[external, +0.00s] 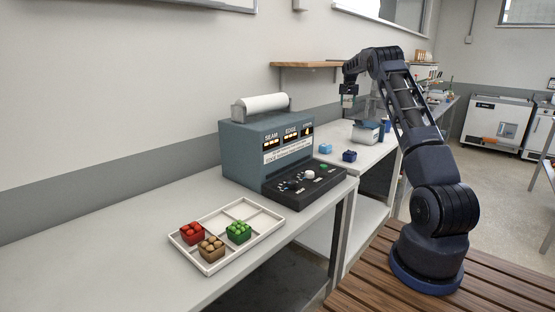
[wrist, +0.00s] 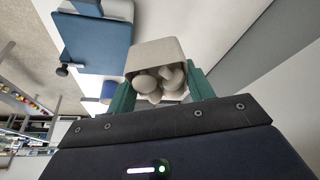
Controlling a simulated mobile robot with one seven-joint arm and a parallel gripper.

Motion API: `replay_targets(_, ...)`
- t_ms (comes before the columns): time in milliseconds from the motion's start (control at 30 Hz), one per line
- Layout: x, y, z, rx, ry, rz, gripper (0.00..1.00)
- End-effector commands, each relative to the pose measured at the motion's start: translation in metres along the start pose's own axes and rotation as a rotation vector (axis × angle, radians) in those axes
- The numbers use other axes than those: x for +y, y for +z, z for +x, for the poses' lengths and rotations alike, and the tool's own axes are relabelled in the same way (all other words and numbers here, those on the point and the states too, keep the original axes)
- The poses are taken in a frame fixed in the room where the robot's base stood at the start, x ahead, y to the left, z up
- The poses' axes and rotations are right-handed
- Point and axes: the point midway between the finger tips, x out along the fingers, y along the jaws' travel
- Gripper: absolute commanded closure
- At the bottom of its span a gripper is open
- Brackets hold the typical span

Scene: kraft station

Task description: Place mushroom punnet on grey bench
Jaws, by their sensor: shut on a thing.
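The mushroom punnet (wrist: 157,52), a pale beige tub with whitish mushrooms in it, is between the green fingers of my gripper (wrist: 161,84) in the wrist view. The gripper is shut on it. In the external view my gripper (external: 348,97) is raised in front of the wall, and the punnet shows only as a small pale shape (external: 347,101). A light grey bench top (external: 120,233) runs along the wall at the left. A second light grey bench top (external: 358,172) lies beyond it, and the punnet is held above the surface there.
A blue-grey machine (external: 243,153) with a paper roll stands on the near bench. A white divided tray (external: 212,266) there holds red, brown and green punnets. A wooden shelf (external: 308,65) is on the wall.

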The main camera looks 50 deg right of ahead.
Motion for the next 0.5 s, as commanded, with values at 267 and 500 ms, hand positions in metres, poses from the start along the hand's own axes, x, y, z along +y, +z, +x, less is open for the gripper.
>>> replay_targets(267, 0.024, 0.042, -0.039, -0.007, -0.037, -0.082, 0.74)
replay_targets(500, 0.043, 0.087, -0.068, -0.008, -0.069, -0.152, 0.74)
